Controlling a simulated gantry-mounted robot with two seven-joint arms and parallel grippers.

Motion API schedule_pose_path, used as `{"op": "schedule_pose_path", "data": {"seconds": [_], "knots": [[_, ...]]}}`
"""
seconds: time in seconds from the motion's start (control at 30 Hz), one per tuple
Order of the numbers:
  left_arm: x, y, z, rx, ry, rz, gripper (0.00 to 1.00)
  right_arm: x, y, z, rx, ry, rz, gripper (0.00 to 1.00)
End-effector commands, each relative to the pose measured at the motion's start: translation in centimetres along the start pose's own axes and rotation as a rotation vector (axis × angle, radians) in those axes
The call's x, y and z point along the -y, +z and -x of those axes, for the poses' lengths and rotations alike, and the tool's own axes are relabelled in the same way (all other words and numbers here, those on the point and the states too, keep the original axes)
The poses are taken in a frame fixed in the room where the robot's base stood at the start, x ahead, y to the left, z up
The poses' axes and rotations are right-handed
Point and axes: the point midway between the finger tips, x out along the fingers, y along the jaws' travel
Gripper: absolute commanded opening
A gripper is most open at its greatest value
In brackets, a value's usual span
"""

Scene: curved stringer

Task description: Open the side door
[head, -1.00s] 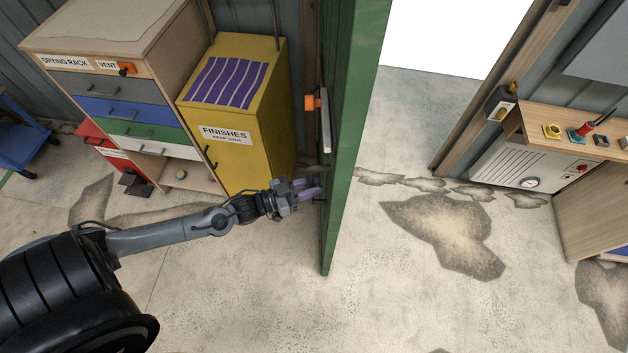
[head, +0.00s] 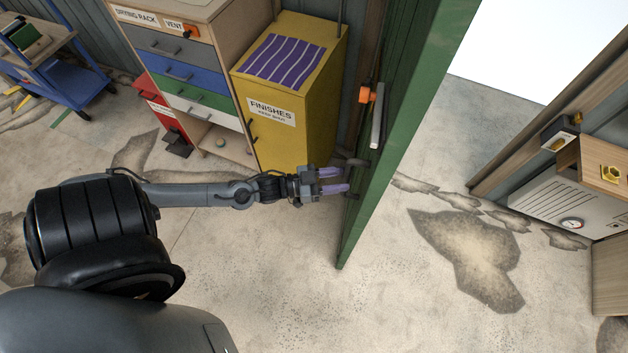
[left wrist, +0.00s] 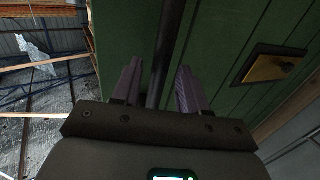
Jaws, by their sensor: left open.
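The green side door (head: 403,130) stands open, seen nearly edge-on in the head view, with a bright doorway to its right. An orange piece (head: 367,95) and a pale upright bar (head: 377,116) are on its left face. My left gripper (head: 347,181) is at the door's left face, low down, with purple fingers apart. A dark handle (head: 357,162) is beside the fingertips. In the left wrist view a dark bar (left wrist: 168,50) runs between the open fingers (left wrist: 158,85) in front of green boards; contact cannot be told. My right gripper is not in view.
A yellow finishes cabinet (head: 282,110) and a drying rack with drawers (head: 185,75) stand left of the door, near my left arm. A blue cart (head: 65,80) is further left. Floor before the door is clear.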

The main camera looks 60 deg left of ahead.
Motion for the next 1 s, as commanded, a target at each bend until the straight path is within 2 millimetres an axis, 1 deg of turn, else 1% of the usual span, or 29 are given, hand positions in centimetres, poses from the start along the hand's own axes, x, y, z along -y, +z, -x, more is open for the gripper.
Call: {"op": "schedule_pose_path", "data": {"seconds": [0.03,0.2,0.4,0.5,0.7,1.0], "knots": [[-0.1,0.2,1.0,0.005,0.001,0.001,0.43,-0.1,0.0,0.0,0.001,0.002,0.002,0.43],[-0.1,0.1,3.7,0.004,0.0,0.002,0.43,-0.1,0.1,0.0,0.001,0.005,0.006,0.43],[0.0,0.1,6.4,0.004,0.0,0.002,0.43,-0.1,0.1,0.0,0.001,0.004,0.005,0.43],[0.0,0.1,7.2,0.002,0.001,0.002,0.43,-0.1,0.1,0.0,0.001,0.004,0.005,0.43],[0.0,0.0,8.0,0.0,0.0,0.0,0.43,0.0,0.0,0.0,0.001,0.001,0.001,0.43],[0.0,0.0,8.0,0.0,0.001,0.0,0.43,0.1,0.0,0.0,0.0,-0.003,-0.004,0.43]]}}
